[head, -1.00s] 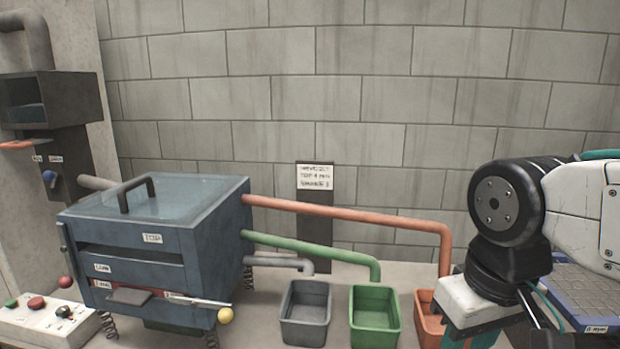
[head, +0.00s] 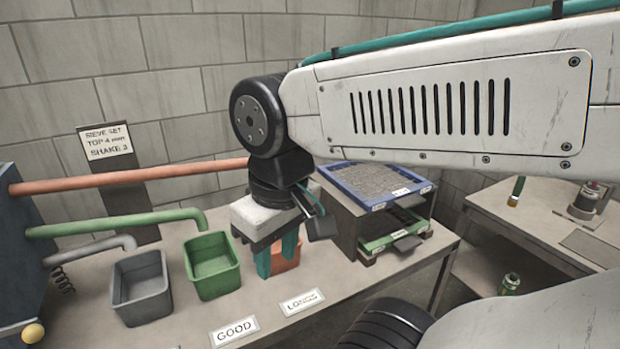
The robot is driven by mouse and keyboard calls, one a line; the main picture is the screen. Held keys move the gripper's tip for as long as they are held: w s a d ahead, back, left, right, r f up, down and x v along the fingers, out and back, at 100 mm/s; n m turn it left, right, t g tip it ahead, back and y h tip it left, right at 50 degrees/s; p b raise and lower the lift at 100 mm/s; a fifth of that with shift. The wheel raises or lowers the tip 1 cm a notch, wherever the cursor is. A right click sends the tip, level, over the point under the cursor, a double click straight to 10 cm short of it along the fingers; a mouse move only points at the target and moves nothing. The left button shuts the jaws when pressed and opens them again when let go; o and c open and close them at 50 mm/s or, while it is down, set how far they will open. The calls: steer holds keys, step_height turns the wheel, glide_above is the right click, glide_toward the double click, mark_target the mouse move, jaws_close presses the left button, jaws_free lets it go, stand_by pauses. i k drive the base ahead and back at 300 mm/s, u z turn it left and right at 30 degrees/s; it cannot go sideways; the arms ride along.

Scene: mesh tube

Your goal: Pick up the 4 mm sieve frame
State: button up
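A blue sieve frame (head: 347,190) with grey mesh lies on top of a dark rack (head: 345,229). A green sieve frame (head: 376,246) sits in the rack's lower slot, with a dark handle at its front. Both have small white labels, too small to read, so I cannot tell which is 4 mm. My gripper (head: 277,257) points down to the left of the rack, in front of an orange bin. Its teal fingers are apart, with nothing seen between them. My arm hides part of the space above and behind the rack.
A grey bin (head: 140,290) and a green bin (head: 213,266) stand left of my gripper. GOOD (head: 234,331) and LONGS-like (head: 302,301) labels lie on the bench front. A wall sign (head: 105,141) reads "SIEVE SET TOP 4 mm SHAKE 3". A second table (head: 540,215) stands right, past a gap.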

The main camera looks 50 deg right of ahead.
mark_target(404, 239)
steer(key=z, duration=1.75)
